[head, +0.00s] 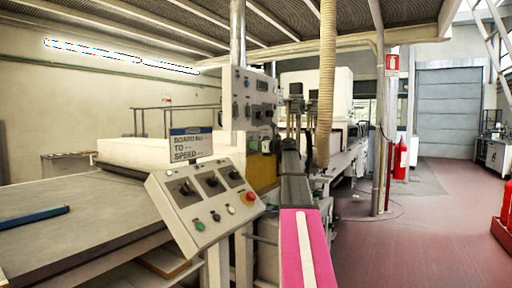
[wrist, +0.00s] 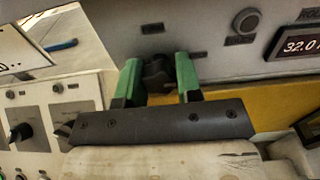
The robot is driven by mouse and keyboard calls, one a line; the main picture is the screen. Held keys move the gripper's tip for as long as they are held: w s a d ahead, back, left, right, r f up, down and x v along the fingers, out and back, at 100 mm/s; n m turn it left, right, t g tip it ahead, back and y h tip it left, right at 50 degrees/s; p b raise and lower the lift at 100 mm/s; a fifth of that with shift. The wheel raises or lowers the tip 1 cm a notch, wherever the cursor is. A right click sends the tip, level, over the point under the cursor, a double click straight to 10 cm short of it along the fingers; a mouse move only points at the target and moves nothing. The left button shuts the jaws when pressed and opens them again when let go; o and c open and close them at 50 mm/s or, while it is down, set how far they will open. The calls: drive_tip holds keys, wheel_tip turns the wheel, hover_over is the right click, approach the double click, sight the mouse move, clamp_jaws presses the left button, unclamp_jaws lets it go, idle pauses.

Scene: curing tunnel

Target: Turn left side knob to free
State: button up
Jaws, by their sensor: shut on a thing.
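A dark knob (wrist: 156,76) sits on the upright grey panel in the wrist view, under a small dark label. My gripper (wrist: 158,66) has its two green fingers on either side of this knob and is shut on it. The knob's lower part is hidden behind my dark gripper body, and I cannot read its setting. In the head view my gripper (head: 262,145) is small, against the lower part of the upright grey cabinet (head: 240,84); the held knob cannot be made out there.
A sloped console (head: 205,212) with three black knobs and several buttons stands left of my arm. A sign (head: 190,145) stands behind it. A flat bed (head: 75,220) carries a blue bar (head: 34,216). The wrist view shows a digital display (wrist: 300,40).

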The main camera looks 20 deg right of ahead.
drive_tip(key=shift+n, duration=0.3)
drive_tip(key=n, duration=1.7)
idle(0.4)
drive_tip(key=o, duration=0.9)
drive_tip(key=shift+o, duration=0.2)
drive_tip(key=shift+s, duration=0.1)
